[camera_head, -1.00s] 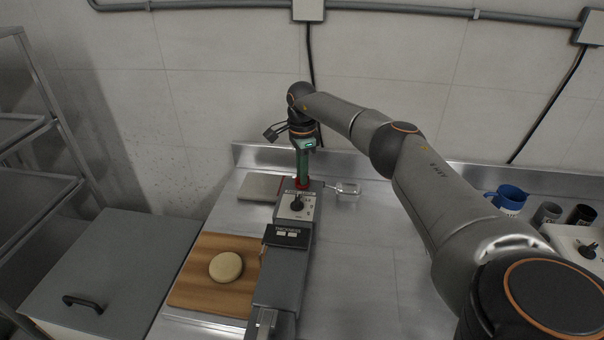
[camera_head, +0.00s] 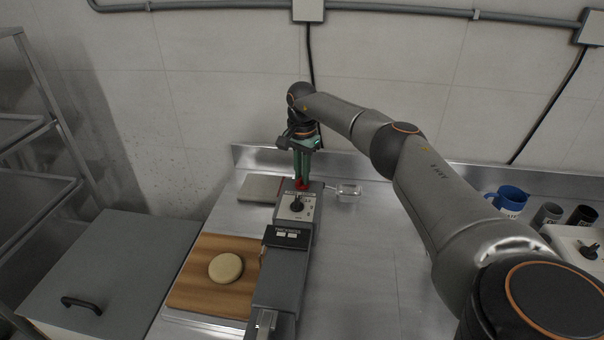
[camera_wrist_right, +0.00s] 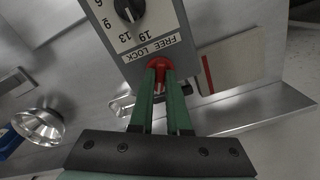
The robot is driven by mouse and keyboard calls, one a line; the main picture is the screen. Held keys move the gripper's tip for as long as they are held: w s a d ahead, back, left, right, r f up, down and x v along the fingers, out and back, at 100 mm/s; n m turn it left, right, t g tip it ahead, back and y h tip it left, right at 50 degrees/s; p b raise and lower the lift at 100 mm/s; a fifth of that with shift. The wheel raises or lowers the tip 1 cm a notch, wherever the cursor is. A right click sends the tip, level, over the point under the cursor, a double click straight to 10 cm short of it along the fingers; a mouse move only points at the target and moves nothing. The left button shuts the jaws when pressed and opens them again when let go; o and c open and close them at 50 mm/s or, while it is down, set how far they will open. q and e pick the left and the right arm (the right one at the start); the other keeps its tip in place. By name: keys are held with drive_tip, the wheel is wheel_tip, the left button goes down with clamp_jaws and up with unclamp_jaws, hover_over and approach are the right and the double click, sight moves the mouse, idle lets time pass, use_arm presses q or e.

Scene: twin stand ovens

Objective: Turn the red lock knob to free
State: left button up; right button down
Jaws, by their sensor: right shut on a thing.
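The red lock knob (camera_wrist_right: 159,64) sits at the end of the grey machine's top (camera_wrist_right: 180,45), beside a label reading FREE and LOCK. It also shows as a small red spot in the head view (camera_head: 303,186), partly hidden by the fingers. My right gripper (camera_wrist_right: 161,72) points down onto the knob, its green fingers shut on it. In the head view the right gripper (camera_head: 303,178) stands at the machine's far end. Which word the knob points to cannot be told. My left gripper is not in view.
A black dial (camera_head: 297,204) and a dark display (camera_head: 287,236) are on the machine nearer me. A wooden board (camera_head: 200,285) with a round dough piece (camera_head: 225,268) lies to the left.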

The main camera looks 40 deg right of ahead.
idle(0.3)
drive_tip(key=c, duration=0.9)
unclamp_jaws()
drive_tip(key=shift+r, duration=0.1)
wheel_tip(320, 180, up, 12)
drive_tip(key=shift+r, duration=0.2)
drive_tip(key=shift+s+f, duration=0.1)
